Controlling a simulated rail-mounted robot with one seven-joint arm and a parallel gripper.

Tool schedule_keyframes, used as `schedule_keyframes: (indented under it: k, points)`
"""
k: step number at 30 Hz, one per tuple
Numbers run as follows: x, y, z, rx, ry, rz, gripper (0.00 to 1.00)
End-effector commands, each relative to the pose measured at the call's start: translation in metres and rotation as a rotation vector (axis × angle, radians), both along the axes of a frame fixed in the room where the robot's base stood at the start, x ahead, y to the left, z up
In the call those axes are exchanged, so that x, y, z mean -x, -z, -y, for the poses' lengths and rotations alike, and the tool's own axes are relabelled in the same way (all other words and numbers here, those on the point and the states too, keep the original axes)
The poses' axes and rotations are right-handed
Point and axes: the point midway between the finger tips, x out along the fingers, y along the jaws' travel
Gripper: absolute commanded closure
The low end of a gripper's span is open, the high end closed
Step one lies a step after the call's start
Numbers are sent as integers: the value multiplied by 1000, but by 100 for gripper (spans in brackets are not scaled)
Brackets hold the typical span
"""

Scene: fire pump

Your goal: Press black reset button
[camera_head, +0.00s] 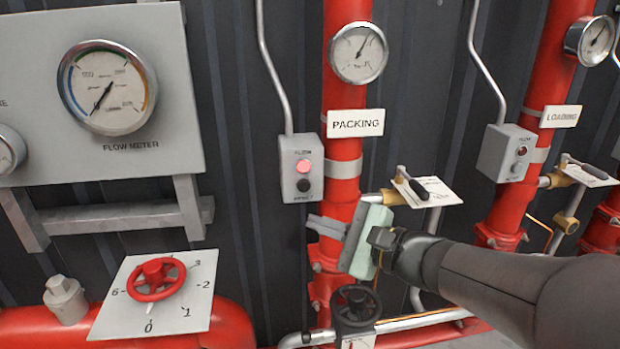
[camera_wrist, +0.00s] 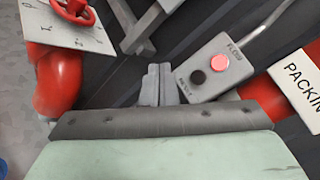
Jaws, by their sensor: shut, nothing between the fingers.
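The black reset button (camera_head: 303,185) is on the lower half of a grey box under a lit red FLOW light (camera_head: 304,166). The box (camera_head: 288,172) is fixed at the PACKING pipe. In the wrist view the black button (camera_wrist: 198,77) shows below and left of the red light (camera_wrist: 220,62). My gripper (camera_head: 312,222) is shut and empty, below the box and slightly right of the button in the head view. In the wrist view its fingertips (camera_wrist: 158,72) point up, left of the button. They appear apart from the box; the exact depth gap cannot be told.
The red PACKING pipe (camera_head: 344,110) runs behind my gripper. A black handwheel (camera_head: 356,306) is below it, and a valve lever (camera_head: 411,186) with a white tag is to its right. A numbered dial with a red handwheel (camera_head: 156,279) is lower left. Dark wall left of the box is clear.

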Motion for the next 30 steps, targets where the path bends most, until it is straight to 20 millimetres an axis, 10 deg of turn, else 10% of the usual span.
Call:
schedule_keyframes:
  k: [11, 30]
  points:
    - [-8, 0, -1, 3, -1, -1, 100]
    - [-82, 2, -12, 4, -3, 0, 100]
